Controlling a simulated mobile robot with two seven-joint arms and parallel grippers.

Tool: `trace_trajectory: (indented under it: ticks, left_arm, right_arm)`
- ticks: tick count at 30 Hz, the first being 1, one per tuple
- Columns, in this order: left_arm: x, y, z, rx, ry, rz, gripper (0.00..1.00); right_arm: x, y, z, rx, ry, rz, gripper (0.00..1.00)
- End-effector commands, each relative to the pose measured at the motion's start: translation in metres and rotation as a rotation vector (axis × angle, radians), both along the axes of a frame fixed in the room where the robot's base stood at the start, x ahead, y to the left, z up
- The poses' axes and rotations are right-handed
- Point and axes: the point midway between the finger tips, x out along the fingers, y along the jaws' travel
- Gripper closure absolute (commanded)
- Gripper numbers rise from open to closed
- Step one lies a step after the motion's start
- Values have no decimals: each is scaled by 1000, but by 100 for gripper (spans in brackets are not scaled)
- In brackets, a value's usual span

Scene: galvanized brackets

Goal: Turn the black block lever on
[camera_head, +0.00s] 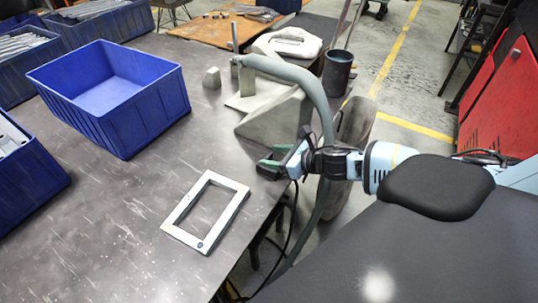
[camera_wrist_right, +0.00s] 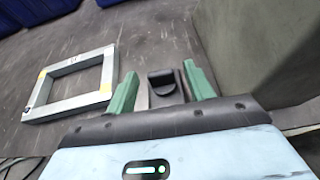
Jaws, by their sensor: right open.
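The black block lever (camera_wrist_right: 162,82) shows in the right wrist view as a small dark block with a raised, rounded end on a dark base. It lies ahead of my right gripper (camera_wrist_right: 160,71), in the gap between the two green fingers. The fingers are apart and hold nothing; I cannot tell whether they touch the lever. In the head view my right gripper (camera_head: 270,160) is at the table's right edge, beside the grey wedge-shaped stand, and the lever is hidden there. My left gripper is not in view.
A grey stand (camera_head: 272,122) with a thick hose rises just beyond my right gripper. A metal frame (camera_head: 180,208) lies flat on the table, also in the wrist view (camera_wrist_right: 75,102). A blue bin (camera_head: 150,115) stands at the back left.

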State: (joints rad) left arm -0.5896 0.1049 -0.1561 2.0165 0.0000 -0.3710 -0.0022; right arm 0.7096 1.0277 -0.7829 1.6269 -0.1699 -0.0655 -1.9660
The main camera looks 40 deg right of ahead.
Motion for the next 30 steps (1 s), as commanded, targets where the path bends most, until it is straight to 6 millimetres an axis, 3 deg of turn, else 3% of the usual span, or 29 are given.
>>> trace_trajectory:
  ticks: [6,18,28,30]
  left_arm:
    - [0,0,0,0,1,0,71]
    - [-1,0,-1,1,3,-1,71]
    - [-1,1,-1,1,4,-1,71]
    - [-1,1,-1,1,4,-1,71]
  right_arm:
    - [16,7,-7,2,0,0,47]
    - [19,8,-9,1,0,0,49]
    - [19,8,-9,1,0,0,92]
    - [19,8,-9,1,0,0,92]
